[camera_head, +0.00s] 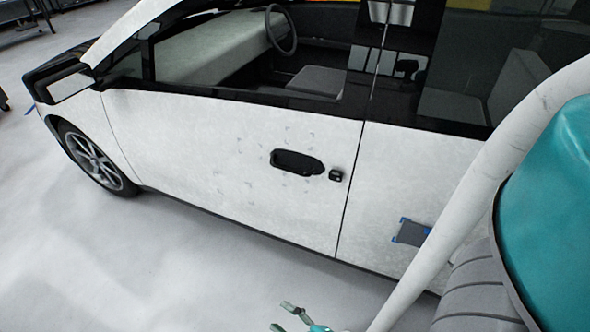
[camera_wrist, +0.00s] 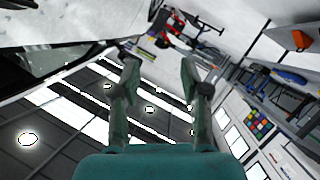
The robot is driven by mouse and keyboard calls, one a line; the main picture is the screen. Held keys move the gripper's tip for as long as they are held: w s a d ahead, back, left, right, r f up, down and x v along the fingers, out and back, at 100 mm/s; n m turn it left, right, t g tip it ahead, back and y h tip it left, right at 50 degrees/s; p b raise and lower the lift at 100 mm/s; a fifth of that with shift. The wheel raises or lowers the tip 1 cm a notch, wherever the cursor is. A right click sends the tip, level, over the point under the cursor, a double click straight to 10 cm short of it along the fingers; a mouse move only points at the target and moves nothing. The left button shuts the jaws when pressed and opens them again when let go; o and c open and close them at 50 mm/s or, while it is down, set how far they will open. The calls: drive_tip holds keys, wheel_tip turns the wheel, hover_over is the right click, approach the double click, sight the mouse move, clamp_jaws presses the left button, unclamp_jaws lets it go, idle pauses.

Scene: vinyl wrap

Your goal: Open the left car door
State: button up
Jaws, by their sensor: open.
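The left car door (camera_head: 225,155) is a white panel on the side of a white car, and it is closed. My gripper (camera_head: 294,309) is low at the bottom edge of the head view, below and apart from the door handle. In the wrist view my gripper (camera_wrist: 160,72) shows two spread fingers with nothing between them. The wrist view looks up toward the ceiling, and the handle is not visible there.
A black side mirror (camera_head: 65,83) sticks out at the car's front left. A grey patch with blue tape (camera_head: 411,232) is on the rear panel. The pale floor (camera_head: 130,265) beside the car is clear. The wrist view shows wall shelves with tools (camera_wrist: 285,95).

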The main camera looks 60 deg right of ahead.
drive_tip(key=w+d+n+g+h, duration=0.1)
drive_tip(key=w+d+h, duration=0.3)
drive_tip(key=w+d, duration=0.45)
drive_tip(key=g+h, duration=0.6)
drive_tip(key=h, duration=0.1)
approach(292, 172)
drive_tip(key=x, duration=1.1)
drive_tip(key=shift+d, duration=0.1)
clamp_jaws()
